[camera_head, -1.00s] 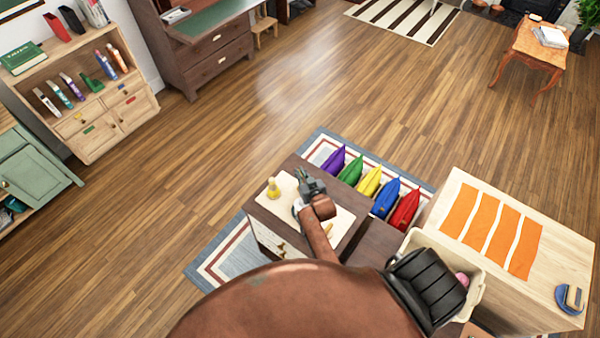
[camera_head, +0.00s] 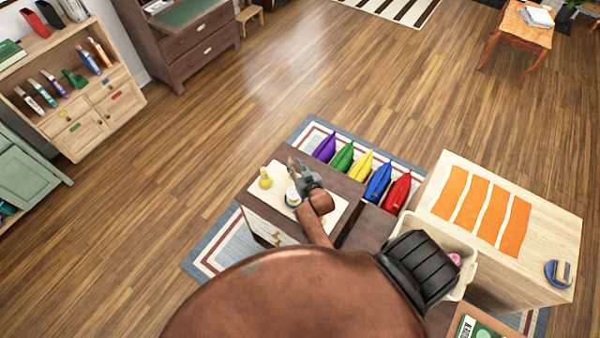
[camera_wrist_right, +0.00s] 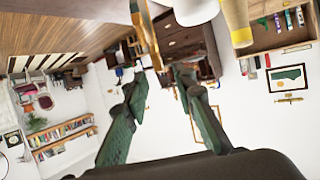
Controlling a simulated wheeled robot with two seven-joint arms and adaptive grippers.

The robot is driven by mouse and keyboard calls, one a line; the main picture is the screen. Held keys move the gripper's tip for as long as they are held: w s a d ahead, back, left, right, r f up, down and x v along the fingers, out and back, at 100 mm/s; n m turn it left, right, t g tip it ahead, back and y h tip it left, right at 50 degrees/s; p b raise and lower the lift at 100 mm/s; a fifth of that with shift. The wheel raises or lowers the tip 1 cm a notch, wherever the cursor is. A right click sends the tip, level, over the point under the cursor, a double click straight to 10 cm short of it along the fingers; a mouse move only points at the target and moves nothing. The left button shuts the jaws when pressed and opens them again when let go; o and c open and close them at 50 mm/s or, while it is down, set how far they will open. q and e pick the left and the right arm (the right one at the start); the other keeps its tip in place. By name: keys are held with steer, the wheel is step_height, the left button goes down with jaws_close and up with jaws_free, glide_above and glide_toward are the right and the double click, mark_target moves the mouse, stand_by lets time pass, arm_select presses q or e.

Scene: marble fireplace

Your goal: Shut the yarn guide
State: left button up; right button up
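A pale board (camera_head: 340,207) lies on the dark cabinet top. It bears a yellow tapered piece (camera_head: 265,179) and a white round piece (camera_head: 293,197). My right gripper (camera_head: 299,170) is over the board's far edge, beside these pieces. In the right wrist view its fingers (camera_wrist_right: 161,80) are apart, with no object clearly held between them. A narrow yellow-brown upright (camera_wrist_right: 147,34) shows just beyond the fingertips; it may be the yarn guide, but I cannot be sure, nor tell whether it touches a finger. The yellow tapered piece also shows at the upper right (camera_wrist_right: 236,22).
Several coloured pouches (camera_head: 361,166) stand in a row behind the cabinet. A pale bin (camera_head: 462,240) and a light wooden table (camera_head: 558,225) with orange strips are at the right. Open wooden floor (camera_head: 240,120) lies beyond.

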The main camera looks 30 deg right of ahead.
steer(key=v, duration=0.7)
steer(key=shift+s+r, duration=0.25)
steer(key=shift+s, duration=0.05)
steer(key=shift+c, duration=0.5)
